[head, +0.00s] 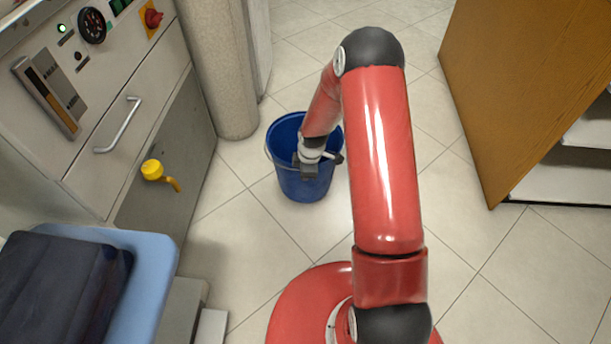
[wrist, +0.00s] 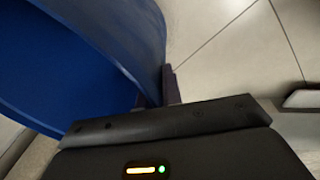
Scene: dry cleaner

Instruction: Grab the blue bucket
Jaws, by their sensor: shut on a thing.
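The blue bucket (head: 300,184) stands upright on the tiled floor, left of my red arm in the head view. My gripper (head: 309,172) is at the bucket's near side, by its rim, and partly hides it. In the wrist view the bucket (wrist: 60,75) fills the upper left, with its rim running down to my gripper (wrist: 158,92). The fingers are shut on the bucket's rim, one on each side of the wall. The inside of the bucket looks empty, though its bottom is partly hidden.
A grey machine with a drawer handle (head: 118,125) and yellow tap (head: 153,170) stands left. A beige column (head: 220,75) rises behind the bucket. Dark folded cloth (head: 60,290) lies on a light-blue surface at lower left. A wooden panel (head: 530,75) stands right. Floor between is clear.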

